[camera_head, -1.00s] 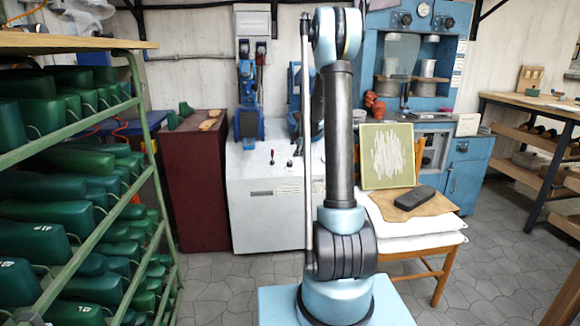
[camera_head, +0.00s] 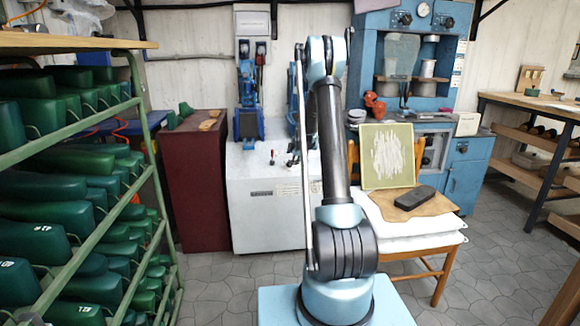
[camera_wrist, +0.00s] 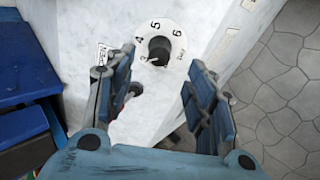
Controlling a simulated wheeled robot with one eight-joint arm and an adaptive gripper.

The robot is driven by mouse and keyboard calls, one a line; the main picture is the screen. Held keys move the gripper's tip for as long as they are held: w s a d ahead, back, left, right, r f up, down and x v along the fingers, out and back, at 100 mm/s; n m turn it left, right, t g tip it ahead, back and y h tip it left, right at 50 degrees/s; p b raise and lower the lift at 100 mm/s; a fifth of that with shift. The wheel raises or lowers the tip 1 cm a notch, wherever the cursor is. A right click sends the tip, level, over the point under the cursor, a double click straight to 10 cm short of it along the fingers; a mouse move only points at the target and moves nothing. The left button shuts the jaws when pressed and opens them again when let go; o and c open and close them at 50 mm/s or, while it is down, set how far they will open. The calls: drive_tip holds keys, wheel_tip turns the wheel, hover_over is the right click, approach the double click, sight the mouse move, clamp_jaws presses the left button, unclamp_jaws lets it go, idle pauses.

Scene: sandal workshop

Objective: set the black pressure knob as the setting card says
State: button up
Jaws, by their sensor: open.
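The black pressure knob (camera_wrist: 159,50) sits at the centre of a round white dial (camera_wrist: 177,46) with black numerals; 4, 5 and 6 are legible, and "bar" seems to be printed at the right. A pale mark shows on the knob, but its exact setting is hard to read. My gripper (camera_wrist: 160,58) is open, with one finger on each side of the knob in the wrist view, and nothing between the fingers is gripped. Contact cannot be told. In the head view my arm hides the gripper and knob. I cannot identify the setting card with certainty.
The dial is on a white machine (camera_head: 255,215). A small label (camera_wrist: 102,54) lies left of the dial, and a red-tipped lever (camera_wrist: 134,89) shows below it. A chair (camera_head: 433,264) bearing a green-framed board (camera_head: 402,156) stands right of my arm. A rack of green lasts (camera_head: 100,185) is left.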

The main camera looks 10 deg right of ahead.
drive_tip(key=shift+x, duration=3.8)
drive_tip(key=c, duration=1.1)
